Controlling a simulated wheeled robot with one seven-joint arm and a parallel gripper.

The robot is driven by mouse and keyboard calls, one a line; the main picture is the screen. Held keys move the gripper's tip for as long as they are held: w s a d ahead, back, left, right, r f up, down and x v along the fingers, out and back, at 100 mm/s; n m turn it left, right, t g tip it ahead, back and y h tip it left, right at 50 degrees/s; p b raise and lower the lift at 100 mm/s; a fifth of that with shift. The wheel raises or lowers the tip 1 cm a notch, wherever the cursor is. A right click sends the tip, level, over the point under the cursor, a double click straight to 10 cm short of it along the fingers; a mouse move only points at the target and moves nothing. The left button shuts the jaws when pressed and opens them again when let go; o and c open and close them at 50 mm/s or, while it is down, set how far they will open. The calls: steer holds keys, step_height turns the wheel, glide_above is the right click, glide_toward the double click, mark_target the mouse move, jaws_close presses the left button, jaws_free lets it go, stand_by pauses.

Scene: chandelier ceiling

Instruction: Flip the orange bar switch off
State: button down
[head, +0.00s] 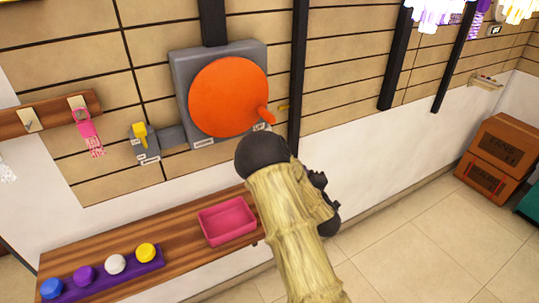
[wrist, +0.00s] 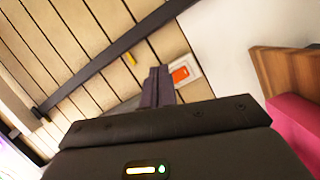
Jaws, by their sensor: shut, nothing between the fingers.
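In the wrist view, an orange bar switch (wrist: 181,73) sits in a pale frame on the wall, just right of my fingertips. My gripper (wrist: 158,72) is shut and empty, its dark fingers together. They point toward the wall and overlap the area beside the switch's left edge. I cannot tell whether they touch it, nor which way the bar is tilted.
A yellow lever switch (head: 140,134) is on the wall to the left. Below, a wooden shelf (head: 185,238) holds a pink tray (head: 227,222) and several coloured knobs. A dark post (head: 298,80) stands right of the disc.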

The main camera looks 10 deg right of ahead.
steer(key=a+n+y, duration=0.1)
steer(key=n+y, duration=0.1)
steer(key=a+n+y, duration=0.2)
steer(key=n, duration=0.1)
steer(key=a+f+n+t+y+b, duration=0.1)
steer(key=n+y, duration=0.1)
steer(key=shift+s+a+f+n+y, duration=0.1)
steer(key=shift+s+a+n+y, duration=0.2)
steer(key=shift+w, duration=0.1)
steer(key=p+x, duration=0.3)
steer(key=x, duration=1.1)
steer(key=shift+p, duration=0.3)
steer(key=shift+d, duration=0.1)
